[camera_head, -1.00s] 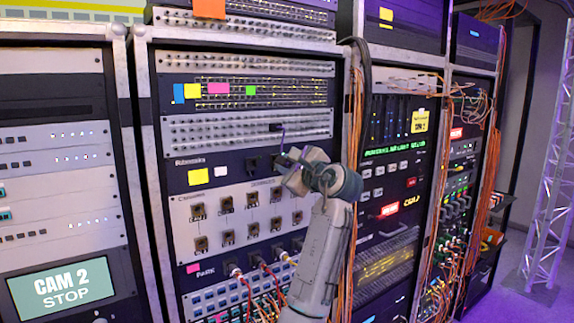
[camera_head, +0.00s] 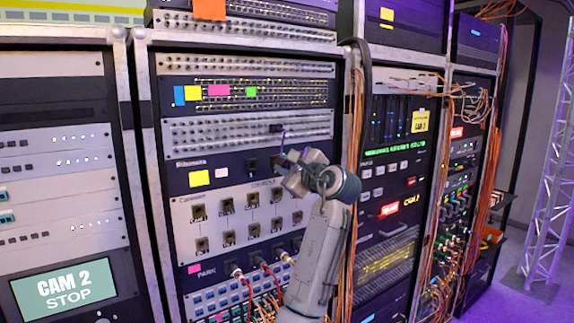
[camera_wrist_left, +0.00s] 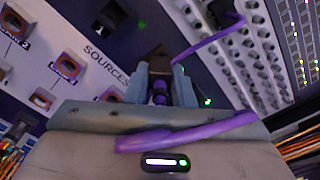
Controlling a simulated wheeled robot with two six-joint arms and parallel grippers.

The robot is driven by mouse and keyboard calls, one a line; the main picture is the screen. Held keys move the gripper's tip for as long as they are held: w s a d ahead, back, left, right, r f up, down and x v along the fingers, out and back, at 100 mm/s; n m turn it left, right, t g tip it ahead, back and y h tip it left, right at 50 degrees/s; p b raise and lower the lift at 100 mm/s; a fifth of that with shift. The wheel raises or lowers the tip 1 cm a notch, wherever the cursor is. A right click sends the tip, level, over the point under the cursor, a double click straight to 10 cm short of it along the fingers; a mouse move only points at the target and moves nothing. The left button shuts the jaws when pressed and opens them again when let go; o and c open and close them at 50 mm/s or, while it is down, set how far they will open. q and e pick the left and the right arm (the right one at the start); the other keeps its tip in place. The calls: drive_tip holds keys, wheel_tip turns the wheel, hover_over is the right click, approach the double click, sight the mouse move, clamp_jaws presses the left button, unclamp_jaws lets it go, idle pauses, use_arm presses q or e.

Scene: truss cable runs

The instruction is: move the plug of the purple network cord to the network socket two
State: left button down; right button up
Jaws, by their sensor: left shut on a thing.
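My left gripper (camera_head: 283,161) is in front of the middle rack, beside the panel with rows of square sockets (camera_head: 227,206). In the left wrist view its fingers (camera_wrist_left: 160,88) are shut on the plug (camera_wrist_left: 159,94) of the purple network cord (camera_wrist_left: 208,42). A dark block lies just past the fingertips; I cannot tell whether the plug is in it. The cord runs up right to a dark fitting (camera_wrist_left: 224,10), and another stretch crosses in front of the gripper's palm. My right gripper is not in view.
A dark port (camera_head: 251,164) is just left of the gripper, under the silver patch strip (camera_head: 248,129). Red-booted cables (camera_head: 262,268) hang below the socket panel. Orange cable bundles (camera_head: 353,130) run down the rack's right edge. The space before the left rack is clear.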

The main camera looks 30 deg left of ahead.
use_arm(q)
drive_tip(key=shift+a, duration=0.15)
drive_tip(key=c, duration=1.2)
unclamp_jaws()
drive_tip(key=shift+o, duration=0.2)
drive_tip(key=shift+p+v, duration=0.6)
drive_tip(key=shift+v, duration=1.95)
